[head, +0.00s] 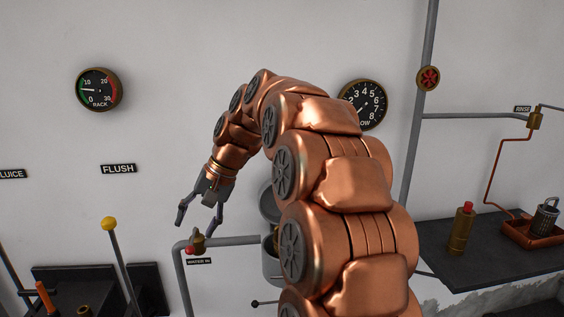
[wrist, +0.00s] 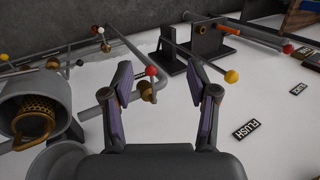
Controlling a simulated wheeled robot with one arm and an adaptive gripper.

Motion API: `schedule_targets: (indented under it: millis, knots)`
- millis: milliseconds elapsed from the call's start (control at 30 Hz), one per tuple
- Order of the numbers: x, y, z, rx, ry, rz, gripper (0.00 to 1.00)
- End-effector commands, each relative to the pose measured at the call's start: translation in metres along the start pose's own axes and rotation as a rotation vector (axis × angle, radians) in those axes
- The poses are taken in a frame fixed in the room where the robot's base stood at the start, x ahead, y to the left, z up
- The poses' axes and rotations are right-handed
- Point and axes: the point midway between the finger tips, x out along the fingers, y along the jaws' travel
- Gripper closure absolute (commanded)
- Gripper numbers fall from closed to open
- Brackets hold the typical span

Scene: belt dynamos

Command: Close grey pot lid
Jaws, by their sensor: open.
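The grey pot (head: 270,268) stands against the wall, partly hidden behind my arm in the head view. Its grey lid (head: 268,203) stands raised above the pot's rim, also partly covered by my arm. In the wrist view the pot (wrist: 14,112) is at the left with its mouth uncovered and a brass mesh basket (wrist: 38,108) inside. A grey rounded edge at the lower left there looks like the lid (wrist: 60,162). My gripper (head: 197,222) is open and empty, left of the lid and apart from it. It also shows in the wrist view (wrist: 160,76).
A pipe with a red-topped brass valve (head: 198,242) runs just below my gripper. A yellow-knobbed lever (head: 109,224) stands at the left. A dark shelf (head: 455,262) at the right holds a red-capped brass cylinder (head: 462,230) and a copper tray (head: 525,236). The wall around the FLUSH sign (head: 118,169) is clear.

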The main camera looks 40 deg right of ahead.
Motion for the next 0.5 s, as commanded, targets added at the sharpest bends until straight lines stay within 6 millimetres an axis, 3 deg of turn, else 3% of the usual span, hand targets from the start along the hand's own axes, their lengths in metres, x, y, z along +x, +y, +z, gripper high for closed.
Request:
schedule_targets:
  millis: [33,267,500]
  knots:
    - [-0.011,0.004,-0.024,0.038,0.024,-0.03,0.41]
    - [-0.065,0.035,-0.113,0.184,0.129,-0.159,0.41]
    - [-0.128,0.099,-0.188,0.319,0.258,-0.269,0.41]
